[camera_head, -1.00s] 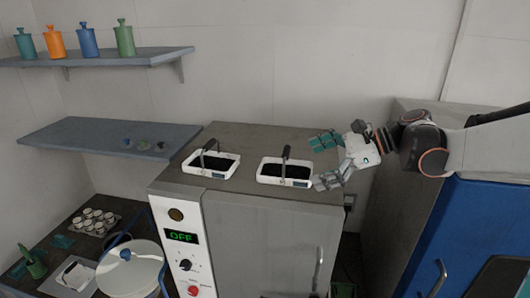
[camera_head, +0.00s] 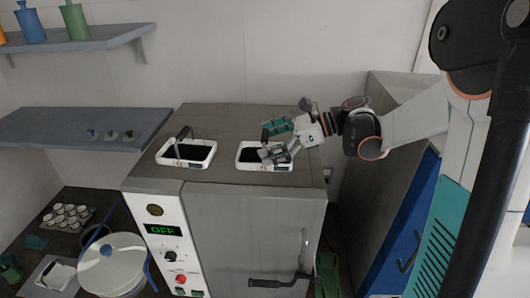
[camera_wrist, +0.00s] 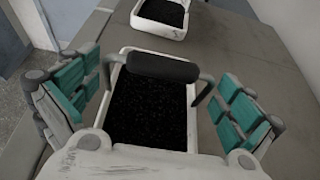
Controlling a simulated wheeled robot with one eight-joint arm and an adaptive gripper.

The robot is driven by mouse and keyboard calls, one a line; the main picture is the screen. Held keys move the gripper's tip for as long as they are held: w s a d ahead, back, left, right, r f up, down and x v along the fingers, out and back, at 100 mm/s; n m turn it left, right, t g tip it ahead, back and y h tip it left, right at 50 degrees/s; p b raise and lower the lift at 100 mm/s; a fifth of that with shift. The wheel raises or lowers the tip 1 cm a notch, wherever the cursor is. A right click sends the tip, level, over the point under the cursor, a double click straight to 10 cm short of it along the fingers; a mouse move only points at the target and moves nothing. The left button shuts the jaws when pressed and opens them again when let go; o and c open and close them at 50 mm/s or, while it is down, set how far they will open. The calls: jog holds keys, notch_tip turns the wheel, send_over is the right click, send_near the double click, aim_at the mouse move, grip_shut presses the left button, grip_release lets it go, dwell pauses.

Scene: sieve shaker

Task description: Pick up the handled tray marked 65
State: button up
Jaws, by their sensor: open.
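Two white handled trays with dark contents stand on the cabinet top. The right tray (camera_head: 245,163) is under my gripper (camera_head: 270,142). The left tray (camera_head: 166,158) stands apart from it, with its dark handle raised. Neither number can be read. In the wrist view, the near tray (camera_wrist: 125,60) has a thick dark handle (camera_wrist: 163,67) arching across it. My open gripper (camera_wrist: 160,88) has its teal-padded fingers on either side of this handle, with visible gaps and no grip. The other tray (camera_wrist: 160,30) shows at the top of the wrist view.
The cabinet top (camera_head: 225,120) is clear behind the trays. A grey shelf (camera_head: 60,128) lies to the left. A blue-sided unit (camera_head: 405,240) stands to the right. The cabinet front has a panel reading OFF (camera_head: 163,230).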

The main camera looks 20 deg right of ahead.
aim_at(239, 152)
jog(key=p+x, duration=0.1)
jog(key=x, duration=0.3)
jog(key=shift+a+f, duration=0.25)
jog(key=c, duration=1)
jog(key=shift+c, duration=0.2)
